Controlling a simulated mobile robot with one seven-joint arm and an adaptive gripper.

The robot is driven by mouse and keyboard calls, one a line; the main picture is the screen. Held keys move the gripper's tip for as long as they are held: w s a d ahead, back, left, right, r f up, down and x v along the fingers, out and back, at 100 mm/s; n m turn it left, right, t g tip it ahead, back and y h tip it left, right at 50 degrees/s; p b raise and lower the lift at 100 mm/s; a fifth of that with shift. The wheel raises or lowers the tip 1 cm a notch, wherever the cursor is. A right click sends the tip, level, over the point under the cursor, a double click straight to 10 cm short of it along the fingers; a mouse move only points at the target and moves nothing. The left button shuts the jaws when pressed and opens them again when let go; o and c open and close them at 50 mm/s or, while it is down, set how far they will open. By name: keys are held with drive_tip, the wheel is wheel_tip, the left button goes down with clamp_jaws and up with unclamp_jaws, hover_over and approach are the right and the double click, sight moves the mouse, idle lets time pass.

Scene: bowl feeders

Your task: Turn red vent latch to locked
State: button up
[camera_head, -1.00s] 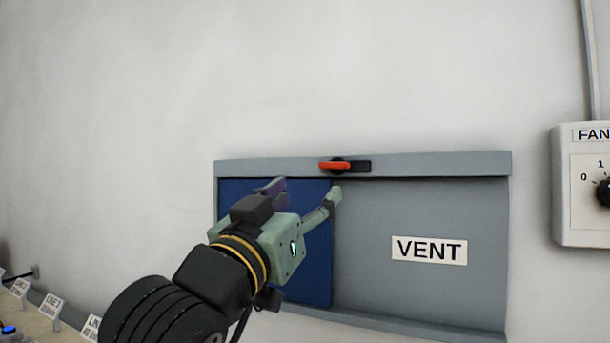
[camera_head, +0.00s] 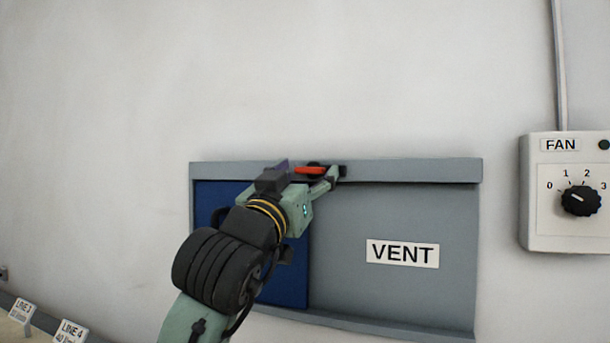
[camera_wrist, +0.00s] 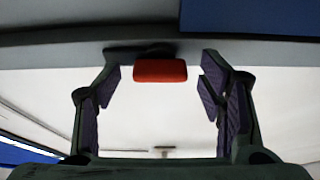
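The red vent latch (camera_head: 309,171) is on the top rail of the grey vent frame, with its red handle lying level and pointing left from a black pivot. My gripper (camera_head: 307,176) is at the rail, its fingers spread to either side of the latch. In the wrist view, the red handle (camera_wrist: 160,70) shows between the open fingertips (camera_wrist: 160,62), with gaps on both sides. The fingers and hand partly hide the latch in the head view.
The grey panel bears a VENT label (camera_head: 402,253). A dark blue panel (camera_head: 290,277) sits at the left of the frame, partly behind my arm. A fan control box (camera_head: 566,232) with a black knob (camera_head: 581,200) is on the right wall. The wall above is bare.

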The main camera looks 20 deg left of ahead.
drive_tip(key=c, duration=1.2)
drive_tip(key=shift+o, duration=0.2)
drive_tip(key=shift+m+h, duration=0.4)
drive_tip(key=shift+m, duration=0.1)
drive_tip(key=m+h, duration=0.1)
drive_tip(key=m, duration=0.1)
drive_tip(key=m+h+p, duration=0.1)
drive_tip(key=m, duration=0.2)
drive_tip(key=shift+a+r+m+g+h, duration=0.15)
drive_tip(key=shift+m+g+h, duration=0.15)
drive_tip(key=shift+g, duration=0.1)
drive_tip(key=m+g+h+p, duration=0.1)
drive_tip(key=m, duration=0.2)
drive_tip(key=m+h+p, duration=0.1)
drive_tip(key=m, duration=0.2)
drive_tip(key=shift+a+r+g+h, duration=0.1)
drive_tip(key=shift+a+g+h, duration=0.05)
drive_tip(key=shift+g+h, duration=0.2)
drive_tip(key=m+g+p, duration=0.1)
drive_tip(key=m, duration=0.1)
drive_tip(key=m+g, duration=0.1)
drive_tip(key=m, duration=0.2)
drive_tip(key=shift+r+h+p, duration=0.2)
drive_tip(key=shift+h+p, duration=0.15)
drive_tip(key=shift+p, duration=0.05)
drive_tip(key=shift+a+m+g+p, duration=0.1)
drive_tip(key=shift+m+g+p, duration=0.75)
drive_tip(key=shift+m, duration=1.25)
drive_tip(key=o, duration=1.2)
drive_tip(key=shift+c, duration=0.2)
